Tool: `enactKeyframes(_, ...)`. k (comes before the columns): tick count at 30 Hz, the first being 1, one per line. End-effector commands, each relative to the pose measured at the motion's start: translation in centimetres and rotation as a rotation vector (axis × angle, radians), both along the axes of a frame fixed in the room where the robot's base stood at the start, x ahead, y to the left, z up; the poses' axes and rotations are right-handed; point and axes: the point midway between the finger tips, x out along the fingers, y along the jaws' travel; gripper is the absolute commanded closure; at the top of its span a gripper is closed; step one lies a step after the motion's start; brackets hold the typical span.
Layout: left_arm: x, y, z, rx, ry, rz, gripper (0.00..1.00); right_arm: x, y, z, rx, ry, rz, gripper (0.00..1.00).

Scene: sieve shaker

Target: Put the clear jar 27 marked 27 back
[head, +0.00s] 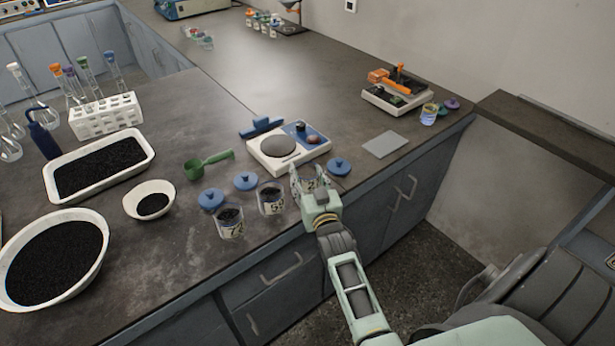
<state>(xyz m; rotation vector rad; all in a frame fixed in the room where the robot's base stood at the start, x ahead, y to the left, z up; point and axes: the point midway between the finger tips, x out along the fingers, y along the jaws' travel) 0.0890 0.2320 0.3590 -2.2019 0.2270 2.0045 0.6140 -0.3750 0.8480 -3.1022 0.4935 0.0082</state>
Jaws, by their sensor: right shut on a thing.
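My right gripper (309,186) is at the front edge of the dark bench, shut on a clear jar (307,183) with a number label. The fingers and palm hide part of the jar, and only part of the number shows. I cannot tell whether the jar touches the bench. Two more labelled clear jars with dark contents stand to its left: a middle jar (271,199) and a left jar (230,222). Blue lids lie behind them: a left lid (211,200), a middle lid (246,181) and a right lid (339,167). My left gripper is not in view.
A white balance (287,153) stands just behind the jars. A green scoop (208,164), a small bowl (150,201), a large bowl (92,226) and a white tray (143,142) of black grains lie left. A grey plate (385,145) lies right.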

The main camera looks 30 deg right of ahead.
Motion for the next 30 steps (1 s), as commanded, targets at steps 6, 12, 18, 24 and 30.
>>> enactKeyframes(6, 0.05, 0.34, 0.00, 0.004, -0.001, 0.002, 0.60, 0.01, -0.03, -0.07, -0.001, -0.003, 0.000, 0.84)
enactKeyframes(12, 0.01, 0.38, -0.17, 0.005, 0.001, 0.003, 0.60, 0.00, -0.03, -0.35, -0.001, -0.002, 0.000, 0.49)
enactKeyframes(18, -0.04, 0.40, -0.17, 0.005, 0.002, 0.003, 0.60, -0.01, -0.04, -0.34, 0.000, -0.001, 0.000, 0.33)
enactKeyframes(24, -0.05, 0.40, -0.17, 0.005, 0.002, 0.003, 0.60, -0.01, -0.04, -0.34, 0.000, -0.001, 0.000, 0.33)
enactKeyframes(30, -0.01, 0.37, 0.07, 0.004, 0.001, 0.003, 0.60, -0.02, -0.03, -0.06, 0.000, -0.001, 0.000, 0.33)
